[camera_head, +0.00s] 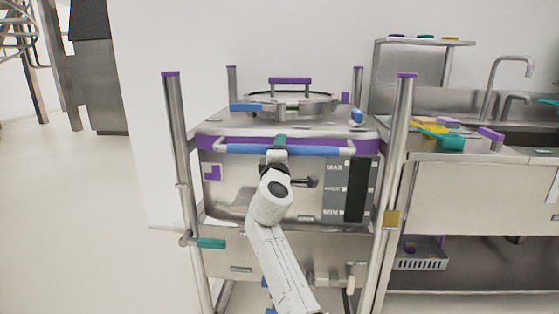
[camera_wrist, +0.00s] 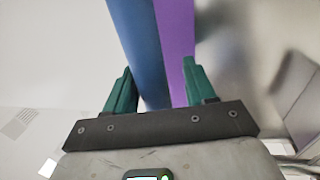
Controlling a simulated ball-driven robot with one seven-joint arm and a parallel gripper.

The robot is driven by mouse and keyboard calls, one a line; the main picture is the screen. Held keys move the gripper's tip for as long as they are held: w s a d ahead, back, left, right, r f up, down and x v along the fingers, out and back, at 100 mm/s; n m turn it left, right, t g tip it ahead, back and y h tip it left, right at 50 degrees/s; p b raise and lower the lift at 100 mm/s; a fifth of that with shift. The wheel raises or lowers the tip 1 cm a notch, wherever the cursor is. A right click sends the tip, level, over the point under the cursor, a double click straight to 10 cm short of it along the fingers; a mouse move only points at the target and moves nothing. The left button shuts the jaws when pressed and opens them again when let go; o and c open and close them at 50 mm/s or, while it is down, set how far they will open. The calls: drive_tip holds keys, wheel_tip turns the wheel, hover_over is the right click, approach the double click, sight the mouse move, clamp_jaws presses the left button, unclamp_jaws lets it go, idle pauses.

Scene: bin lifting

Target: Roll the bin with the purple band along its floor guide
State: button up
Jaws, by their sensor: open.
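The steel bin with the purple band (camera_head: 209,143) stands upright in front of me, between metal posts. A blue handle bar (camera_head: 315,150) runs across its front at the height of the band. My gripper (camera_head: 280,143) is at the middle of this bar. In the wrist view my gripper (camera_wrist: 158,72) is open, and the blue bar (camera_wrist: 140,45) passes between its green fingers, with the purple band (camera_wrist: 176,45) behind it. I cannot tell whether the fingers touch the bar. The floor guide and the bin's underside cannot be made out.
A steel counter (camera_head: 480,191) with a sink and coloured items stands close on the right. A round lid (camera_head: 290,103) with a purple handle sits on top. A teal-gripped lever (camera_head: 210,243) sticks out at lower left. Open floor (camera_head: 70,220) lies to the left.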

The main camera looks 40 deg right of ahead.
drive_tip(key=p+v, duration=0.1)
drive_tip(key=v, duration=0.6)
drive_tip(key=shift+s+a+f, duration=0.2)
drive_tip(key=shift+s, duration=0.1)
drive_tip(key=s+a+f+m+g+y, duration=0.2)
drive_tip(key=s+f+m+g+y, duration=0.2)
drive_tip(key=s+f, duration=0.95)
drive_tip(key=s+a+f+m+g+y, duration=0.2)
drive_tip(key=s+f+m+g+y, duration=0.15)
drive_tip(key=s+f, duration=1)
drive_tip(key=s+a+f+m+g+y, duration=0.2)
drive_tip(key=s+a+f+g+y, duration=0.2)
drive_tip(key=s+a+f, duration=0.5)
drive_tip(key=s+a+f+g+y, duration=0.2)
drive_tip(key=s+a+y, duration=0.1)
drive_tip(key=s, duration=0.5)
wheel_tip(320, 180, up, 21)
drive_tip(key=p, duration=2.1)
drive_tip(key=shift+w+f, duration=0.15)
drive_tip(key=shift+w, duration=0.15)
drive_tip(key=shift+d+h, duration=0.1)
drive_tip(key=shift+h, duration=0.15)
drive_tip(key=shift+c, duration=0.2)
